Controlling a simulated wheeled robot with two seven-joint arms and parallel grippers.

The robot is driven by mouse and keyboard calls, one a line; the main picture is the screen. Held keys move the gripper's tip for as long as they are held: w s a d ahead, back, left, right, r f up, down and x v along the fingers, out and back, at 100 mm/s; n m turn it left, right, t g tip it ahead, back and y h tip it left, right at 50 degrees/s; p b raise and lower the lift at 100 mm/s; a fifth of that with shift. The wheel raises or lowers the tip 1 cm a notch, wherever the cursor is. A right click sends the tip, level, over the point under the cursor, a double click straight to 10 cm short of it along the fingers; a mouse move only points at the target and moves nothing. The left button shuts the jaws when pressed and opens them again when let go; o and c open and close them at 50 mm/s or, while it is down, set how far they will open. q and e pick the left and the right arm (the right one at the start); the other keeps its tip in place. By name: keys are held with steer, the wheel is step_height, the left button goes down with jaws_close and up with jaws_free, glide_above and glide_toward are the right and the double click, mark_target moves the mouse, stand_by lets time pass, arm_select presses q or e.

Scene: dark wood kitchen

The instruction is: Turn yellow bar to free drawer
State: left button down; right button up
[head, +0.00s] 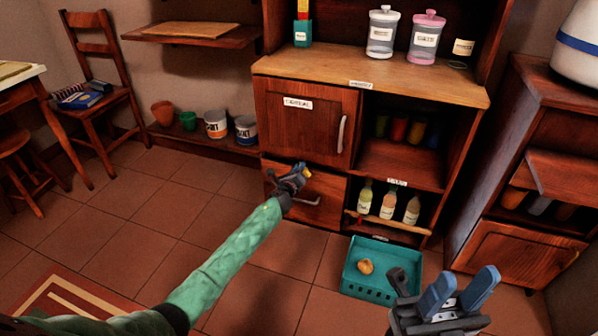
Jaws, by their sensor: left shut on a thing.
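The drawer (327,187) is in the lower left of the wooden cabinet, under the labelled door, and looks closed. Its metal handle (308,201) shows just below my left gripper. My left gripper (302,174) is at the drawer's upper left front, shut on the yellow bar (307,171). Only a small yellow bit of the bar shows; the gripper hides the rest, so its angle cannot be told. My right gripper (463,291) is at the lower right, open and empty, with its blue fingers apart.
A teal basket (352,283) with a round tan item stands on the floor right of the drawer. Bottles (388,204) stand on the low shelf beside it. The cabinet door (305,125) above is closed. Tiled floor before the drawer is clear.

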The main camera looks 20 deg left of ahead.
arm_select(q)
steer(key=n, duration=0.7)
steer(key=f+n, duration=0.1)
steer(key=n, duration=0.2)
steer(key=shift+a+n, duration=0.3)
steer(key=shift+f, duration=0.1)
stand_by(0.3)
steer(key=c, duration=1.4)
jaws_free()
steer(key=shift+o, duration=0.2)
steer(key=shift+s, duration=0.15)
